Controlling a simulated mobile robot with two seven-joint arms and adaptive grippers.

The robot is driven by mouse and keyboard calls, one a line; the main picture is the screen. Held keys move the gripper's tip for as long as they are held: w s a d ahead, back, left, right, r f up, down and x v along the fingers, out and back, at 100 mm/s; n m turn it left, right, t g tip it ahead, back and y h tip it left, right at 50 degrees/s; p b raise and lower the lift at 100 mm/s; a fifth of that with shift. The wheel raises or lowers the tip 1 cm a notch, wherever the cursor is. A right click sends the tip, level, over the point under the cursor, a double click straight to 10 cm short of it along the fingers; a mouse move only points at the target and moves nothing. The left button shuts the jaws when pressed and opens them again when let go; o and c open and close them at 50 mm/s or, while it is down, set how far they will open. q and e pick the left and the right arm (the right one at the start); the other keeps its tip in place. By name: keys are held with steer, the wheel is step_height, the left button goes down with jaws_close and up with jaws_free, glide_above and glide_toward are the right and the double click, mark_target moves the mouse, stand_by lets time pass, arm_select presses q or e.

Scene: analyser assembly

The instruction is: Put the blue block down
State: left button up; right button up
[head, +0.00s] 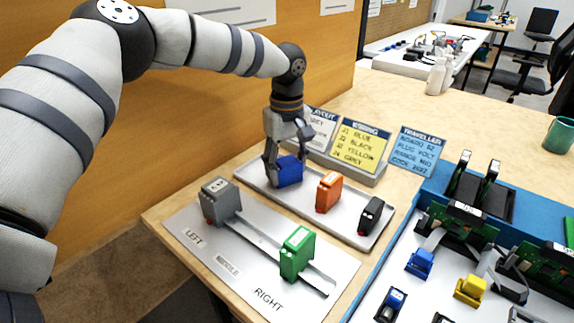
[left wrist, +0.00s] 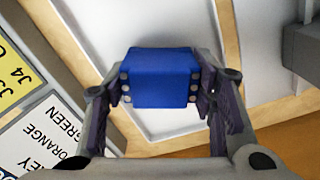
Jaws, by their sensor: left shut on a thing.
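The blue block (head: 288,171) is at the left end of the grey tray (head: 340,220), in line with an orange block (head: 328,190) and a black block (head: 371,216). My left gripper (head: 285,160) reaches down from above and is shut on the blue block. In the left wrist view the blue block (left wrist: 160,78) sits between the two fingers (left wrist: 160,95), one on each side. I cannot tell whether its underside touches the tray. My right gripper is not in view.
A plate marked LEFT, MIDDLE and RIGHT (head: 215,255) lies in front, with a grey block (head: 220,200) and a green block (head: 297,253) on it. Cards (head: 358,146) stand behind the tray. A blue-edged board with circuit parts (head: 440,185) is at right.

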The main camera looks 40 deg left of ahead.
mark_target(287, 160)
arm_select(q)
steer(key=o, duration=1.2)
steer(key=shift+f, duration=0.15)
step_height(287, 160, up, 12)
steer(key=shift+r, duration=0.2)
